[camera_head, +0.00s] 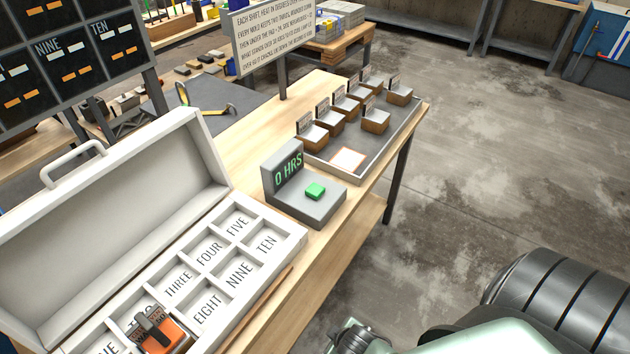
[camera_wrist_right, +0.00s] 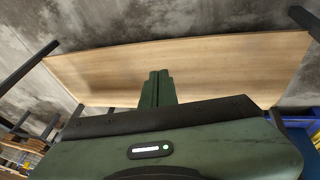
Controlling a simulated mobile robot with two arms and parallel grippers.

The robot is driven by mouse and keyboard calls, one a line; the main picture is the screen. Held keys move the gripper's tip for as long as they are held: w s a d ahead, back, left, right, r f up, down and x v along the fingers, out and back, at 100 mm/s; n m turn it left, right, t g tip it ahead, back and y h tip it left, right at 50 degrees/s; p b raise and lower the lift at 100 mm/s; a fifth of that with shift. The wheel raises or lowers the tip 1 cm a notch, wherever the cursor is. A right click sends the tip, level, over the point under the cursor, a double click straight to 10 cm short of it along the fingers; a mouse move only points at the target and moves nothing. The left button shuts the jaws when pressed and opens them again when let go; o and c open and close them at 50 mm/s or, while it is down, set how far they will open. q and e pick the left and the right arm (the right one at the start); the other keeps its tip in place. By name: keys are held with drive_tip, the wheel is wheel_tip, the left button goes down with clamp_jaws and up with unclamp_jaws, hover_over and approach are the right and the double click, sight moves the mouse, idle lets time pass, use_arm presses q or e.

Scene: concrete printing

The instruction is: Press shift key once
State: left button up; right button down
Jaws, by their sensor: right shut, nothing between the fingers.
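The shift key is most likely the green button (camera_head: 315,190) on top of a grey device (camera_head: 310,207). The device's upright display (camera_head: 284,170) reads "0 HRS" in green. It stands on the wooden table (camera_head: 250,140), between the white case and the grey tray. My right gripper (camera_wrist_right: 160,85) shows in the right wrist view with its fingers together and nothing between them, against a wooden surface (camera_wrist_right: 215,65). My right arm enters the head view at the bottom right, apart from the device. The button is not in the right wrist view. My left gripper is not in view.
An open white case (camera_head: 110,215) with numbered compartments stands at left, holding an orange block (camera_head: 165,336). A grey tray (camera_head: 392,138) of wooden blocks with upright tags lies beyond the device. A sign (camera_head: 275,35) stands behind. Concrete floor (camera_head: 490,170) is clear at right.

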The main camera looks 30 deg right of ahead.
drive_tip(key=w+d+r+n+t+h+p, duration=0.1)
drive_tip(key=w+d+r+t, duration=0.15)
drive_tip(key=w+r, duration=0.65)
drive_tip(key=w+d+r+n+t+h+p, duration=0.1)
drive_tip(key=w+r+n+t+p, duration=0.15)
drive_tip(key=r, duration=1.25)
drive_tip(key=w+d+r+n+t+h+p, duration=0.15)
drive_tip(key=w+r+t, duration=0.3)
drive_tip(key=r, duration=0.75)
drive_tip(key=w+a+r+n+t+y, duration=0.2)
drive_tip(key=w+r+n+t+y, duration=0.15)
drive_tip(key=w+r+n, duration=0.45)
drive_tip(key=w+a+r+n+g+y, duration=0.15)
drive_tip(key=a+n+y, duration=0.3)
drive_tip(key=n, duration=0.45)
drive_tip(key=w+a+r+n+y, duration=0.1)
drive_tip(key=a+r+n+y, duration=0.3)
drive_tip(key=n, duration=0.5)
drive_tip(key=w+d+f+n+g+h, duration=0.1)
drive_tip(key=d+f+n+g+h, duration=0.2)
drive_tip(key=d, duration=0.6)
drive_tip(key=w+d+f+n+g+h, duration=0.1)
drive_tip(key=d+f+n+g+h, duration=0.2)
drive_tip(key=d+f+n, duration=0.4)
drive_tip(key=shift+d+f+g+h, duration=0.35)
drive_tip(key=shift+d+g, duration=0.1)
drive_tip(key=shift+d, duration=0.75)
